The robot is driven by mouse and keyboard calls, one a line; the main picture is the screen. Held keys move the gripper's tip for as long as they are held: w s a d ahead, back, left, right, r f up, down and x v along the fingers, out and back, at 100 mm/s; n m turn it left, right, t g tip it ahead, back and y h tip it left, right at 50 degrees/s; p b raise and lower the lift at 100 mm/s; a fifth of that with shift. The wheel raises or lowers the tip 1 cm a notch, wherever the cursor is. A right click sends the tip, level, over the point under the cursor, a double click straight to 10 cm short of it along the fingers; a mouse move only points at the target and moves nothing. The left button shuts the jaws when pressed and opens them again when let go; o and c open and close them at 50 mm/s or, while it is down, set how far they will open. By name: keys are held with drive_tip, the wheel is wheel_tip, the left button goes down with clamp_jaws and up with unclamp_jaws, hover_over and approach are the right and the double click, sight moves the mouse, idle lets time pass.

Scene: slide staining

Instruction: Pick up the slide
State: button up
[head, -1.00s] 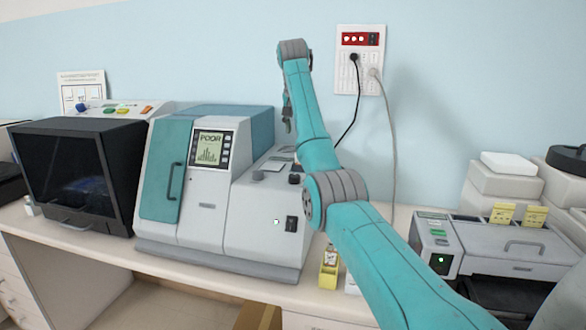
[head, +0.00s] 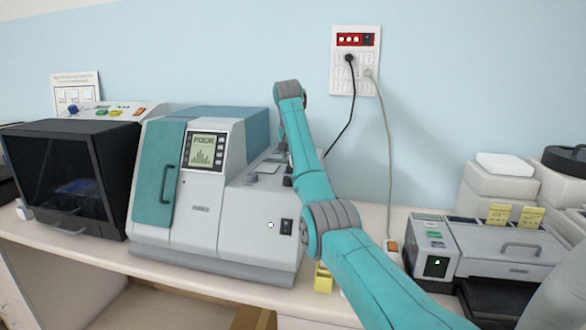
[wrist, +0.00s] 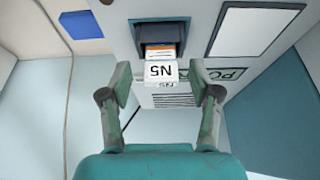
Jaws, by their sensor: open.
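The slide (wrist: 161,73) has a white end marked "N5", which reads upside down in the wrist view. An orange part of it shows behind, and the rest is hidden in a dark slot of the white machine (wrist: 118,22). My gripper (wrist: 164,84) is open, with one finger on each side of the slide's white end. Gaps show between both fingers and the slide. In the head view the machine (head: 253,225) stands on the bench, and my arm hides most of the gripper. I cannot make out the slide there.
A black box with a glass front (head: 70,180) stands at the left. A grey-white device (head: 505,250) stands at the right. A small yellow holder (head: 322,278) is on the bench by my arm. Cables hang from the wall outlet (head: 354,62).

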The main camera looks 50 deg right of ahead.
clamp_jaws()
idle(0.3)
wheel_tip(320, 180, up, 10)
drive_tip(key=shift+f, duration=0.1)
idle(0.4)
